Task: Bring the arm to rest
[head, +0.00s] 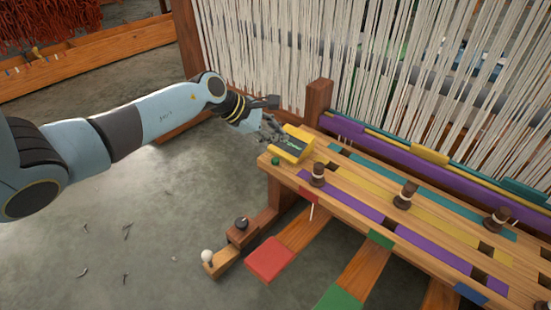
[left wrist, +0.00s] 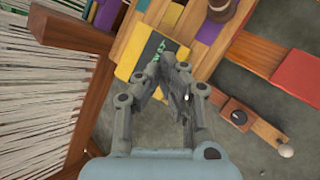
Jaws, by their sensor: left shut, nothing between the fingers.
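My left arm (head: 130,125) reaches in from the left in the head view. Its gripper (head: 278,134) is at the near left corner of the wooden loom bench, next to a yellow device with a dark screen (head: 293,145). In the left wrist view the gripper (left wrist: 170,70) has its fingertips together, with nothing between them. The tips overlap the dark screen of the yellow device (left wrist: 132,55) in that view. I cannot tell whether they touch it. My right gripper is not in view.
The bench (head: 335,190) carries several dark spools (head: 405,195) and coloured strips. White warp threads (head: 290,50) hang behind it. Red and green pedals (head: 270,260) and a small wooden block with knobs (head: 225,255) stand low in front. The grey floor (head: 150,230) at left is open.

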